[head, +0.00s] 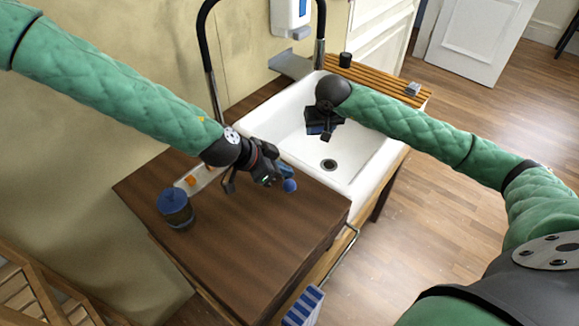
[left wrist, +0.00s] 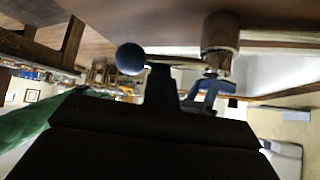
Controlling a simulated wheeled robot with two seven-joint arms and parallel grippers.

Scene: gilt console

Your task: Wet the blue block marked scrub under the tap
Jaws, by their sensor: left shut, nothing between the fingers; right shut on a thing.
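The tap (head: 211,62) is a tall black arch; its spout end comes down over the white sink (head: 368,165). I see no water stream. My left gripper (head: 276,180) is shut and empty above the brown counter, close beside a blue ball (head: 290,185). In the left wrist view, the ball (left wrist: 130,58) seems to sit on a short rod near a brownish cylinder (left wrist: 220,35). I cannot tell whether the gripper touches it.
A blue-lidded jar (head: 175,207) stands on the brown counter (head: 245,235), near a pale tray (head: 205,176) with an orange item. A slatted wooden board (head: 375,79) behind the sink holds a black cup (head: 345,60) and small grey block (head: 412,88). A dispenser (head: 290,17) hangs on the wall.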

